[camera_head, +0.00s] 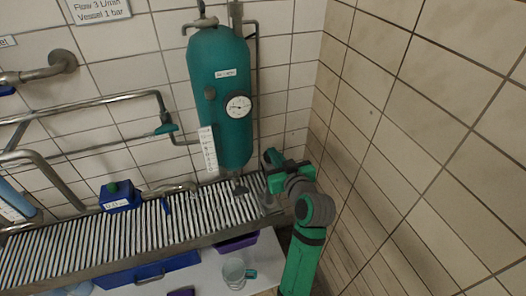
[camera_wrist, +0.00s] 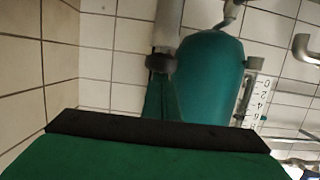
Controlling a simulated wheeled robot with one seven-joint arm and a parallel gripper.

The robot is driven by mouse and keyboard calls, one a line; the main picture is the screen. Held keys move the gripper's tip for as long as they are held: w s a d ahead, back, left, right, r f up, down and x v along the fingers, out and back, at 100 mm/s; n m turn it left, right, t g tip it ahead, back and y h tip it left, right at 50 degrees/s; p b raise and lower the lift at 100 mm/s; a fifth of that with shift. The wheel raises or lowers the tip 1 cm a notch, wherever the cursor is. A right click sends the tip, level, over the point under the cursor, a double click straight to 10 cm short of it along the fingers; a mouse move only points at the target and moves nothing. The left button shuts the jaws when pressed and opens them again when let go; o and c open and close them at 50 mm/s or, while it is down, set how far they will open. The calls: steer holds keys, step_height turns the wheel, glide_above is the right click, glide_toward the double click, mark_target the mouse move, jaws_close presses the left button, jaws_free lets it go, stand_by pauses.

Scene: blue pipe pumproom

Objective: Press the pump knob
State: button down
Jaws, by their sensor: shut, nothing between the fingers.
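A blue box with a white label (camera_head: 121,201) sits on the ribbed grating at left in the head view, with a round dark green knob (camera_head: 112,187) on its top. It is the only knob-topped box I see, and I take it for the pump knob. My gripper (camera_head: 291,177) is at the right end of the grating, well right of the box and apart from it. It is shut and empty; its fingertips are hard to make out. The wrist view shows my green and black hand across the bottom, and no knobbed box.
A teal vessel (camera_head: 219,95) with a gauge (camera_head: 238,106) and white scale (camera_head: 208,151) stands between gripper and box; it also fills the wrist view's middle (camera_wrist: 212,75). Pipes (camera_head: 85,113) run along the left wall. A tiled wall (camera_head: 400,130) is close on the right. A mug (camera_head: 233,271) stands below.

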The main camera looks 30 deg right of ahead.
steer(key=shift+s+f, duration=0.1)
steer(key=shift+f, duration=0.3)
steer(key=shift+d, duration=0.1)
step_height(320, 180, up, 5)
steer(key=shift+f, duration=0.1)
steer(key=v, duration=1)
stand_by(1.3)
steer(key=r, duration=0.5)
steer(key=shift+a+r, duration=0.3)
steer(key=shift+r, duration=0.1)
